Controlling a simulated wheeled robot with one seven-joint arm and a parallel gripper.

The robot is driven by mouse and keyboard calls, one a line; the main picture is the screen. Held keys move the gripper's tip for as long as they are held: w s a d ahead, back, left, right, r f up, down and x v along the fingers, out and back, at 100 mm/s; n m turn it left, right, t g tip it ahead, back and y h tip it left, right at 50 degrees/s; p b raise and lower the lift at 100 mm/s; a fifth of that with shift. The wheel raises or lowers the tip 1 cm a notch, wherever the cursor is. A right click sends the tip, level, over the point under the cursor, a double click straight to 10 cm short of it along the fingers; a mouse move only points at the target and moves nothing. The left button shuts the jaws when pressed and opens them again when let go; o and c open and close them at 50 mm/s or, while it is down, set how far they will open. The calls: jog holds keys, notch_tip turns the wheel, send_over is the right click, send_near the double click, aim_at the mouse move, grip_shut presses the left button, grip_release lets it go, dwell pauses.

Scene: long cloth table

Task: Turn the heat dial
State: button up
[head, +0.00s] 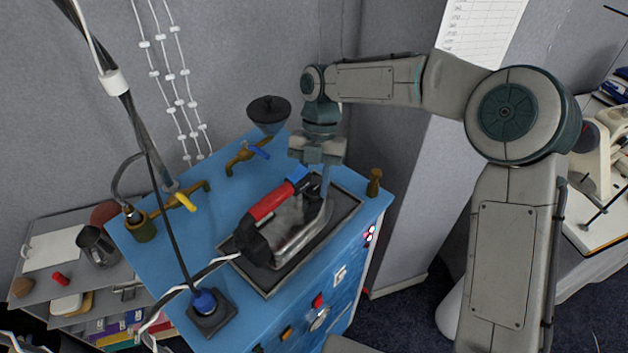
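A steam iron with a red handle (268,203) and a grey metal body (300,232) rests on a dark framed pad (345,207) on the blue cabinet top. A blue part (297,176) sits at the far end of its handle. My gripper (319,187) points down at that end of the iron, with one finger showing beside a small dark part. Whether it touches the iron is unclear, and its finger gap is mostly hidden. No marked heat dial can be made out on the iron. A round pale knob (320,319) shows on the cabinet's front, far below my gripper.
Brass taps with yellow (186,201) and blue (258,150) handles stand on the left. A dark funnel (269,110) stands behind, and a small brass post (374,182) at the right corner. A cable (172,240) hangs to a blue-and-black base (207,308) at the front.

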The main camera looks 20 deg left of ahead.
jog(key=shift+m, duration=0.4)
jog(key=m+b, duration=0.1)
jog(key=m+y+b, duration=0.1)
jog(key=shift+d+f+m, duration=0.15)
jog(key=shift+d+m, duration=0.05)
jog(key=shift+m, duration=0.2)
jog(key=m+y+b, duration=0.1)
jog(key=m+b, duration=0.1)
jog(key=m, duration=0.1)
jog(key=shift+d+m+y, duration=0.15)
jog(key=shift+m+y, duration=0.15)
jog(key=shift+y, duration=0.1)
jog(key=m+b, duration=0.1)
jog(key=m, duration=0.1)
jog(key=m+t+y+b, duration=0.1)
jog(key=m+b, duration=0.1)
jog(key=shift+s+d+m+t, duration=0.1)
jog(key=shift+s+m+t, duration=0.05)
jog(key=shift+m+t, duration=0.15)
jog(key=shift+s+m+t+y+b, duration=0.15)
jog(key=shift+m+t+y+b, duration=0.4)
jog(key=shift+m+b, duration=1.15)
jog(key=shift+m, duration=0.4)
jog(key=o, duration=1)
jog(key=shift+d+r, duration=0.1)
jog(key=shift+r, duration=0.1)
